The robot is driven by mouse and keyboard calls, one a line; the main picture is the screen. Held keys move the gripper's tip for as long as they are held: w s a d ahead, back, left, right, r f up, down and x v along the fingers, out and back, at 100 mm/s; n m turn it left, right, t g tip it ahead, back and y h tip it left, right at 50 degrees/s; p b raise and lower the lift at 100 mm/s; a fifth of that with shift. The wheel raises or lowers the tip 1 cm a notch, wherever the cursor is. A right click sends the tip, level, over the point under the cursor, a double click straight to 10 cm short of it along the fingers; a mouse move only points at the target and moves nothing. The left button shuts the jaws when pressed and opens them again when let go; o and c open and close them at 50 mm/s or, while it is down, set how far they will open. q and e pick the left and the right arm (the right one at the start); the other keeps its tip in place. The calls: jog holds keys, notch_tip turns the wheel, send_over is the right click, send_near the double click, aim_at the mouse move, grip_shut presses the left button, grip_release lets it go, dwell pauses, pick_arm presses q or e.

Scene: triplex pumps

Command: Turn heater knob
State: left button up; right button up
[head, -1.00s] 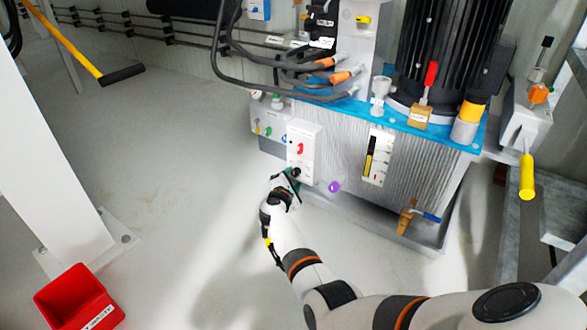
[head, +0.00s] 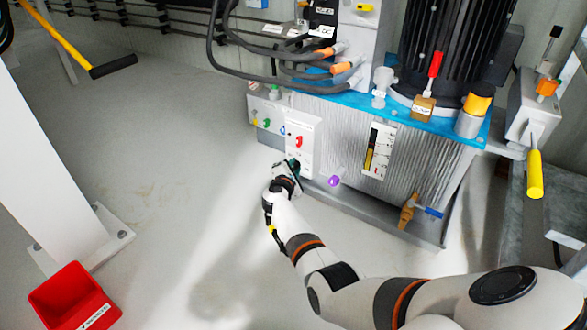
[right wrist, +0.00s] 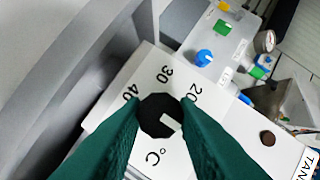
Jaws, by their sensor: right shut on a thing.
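The heater knob (right wrist: 158,115) is black with a white pointer mark. In the right wrist view it sits on a white panel (right wrist: 208,125) marked 20, 30, 40 and °C, with the pointer toward the lower right. My right gripper (head: 291,170) is shut on the knob, one green finger on each side of it. In the head view the gripper is at the lower part of the white heater box (head: 303,130) and mostly hides the knob. A red switch (head: 299,141) sits above it on the box. My left gripper is not in view.
The ribbed tank (head: 340,130) with a blue top stands behind the box. A red bin (head: 72,295) lies at the lower left. The floor left of my arm is clear.

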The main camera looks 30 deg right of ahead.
jog(key=n+g, duration=0.2)
jog(key=n, duration=0.1)
jog(key=shift+w, duration=0.1)
jog(key=n+g, duration=0.1)
jog(key=n, duration=0.1)
jog(key=shift+w+a+r+n+g, duration=0.1)
jog(key=shift+n+g, duration=0.3)
jog(key=shift+w+n+g+h, duration=0.1)
jog(key=shift+n+g+h, duration=0.3)
jog(key=shift+n+g, duration=0.55)
jog(key=shift+n, duration=0.35)
jog(key=o, duration=1)
jog(key=shift+a+r, duration=0.1)
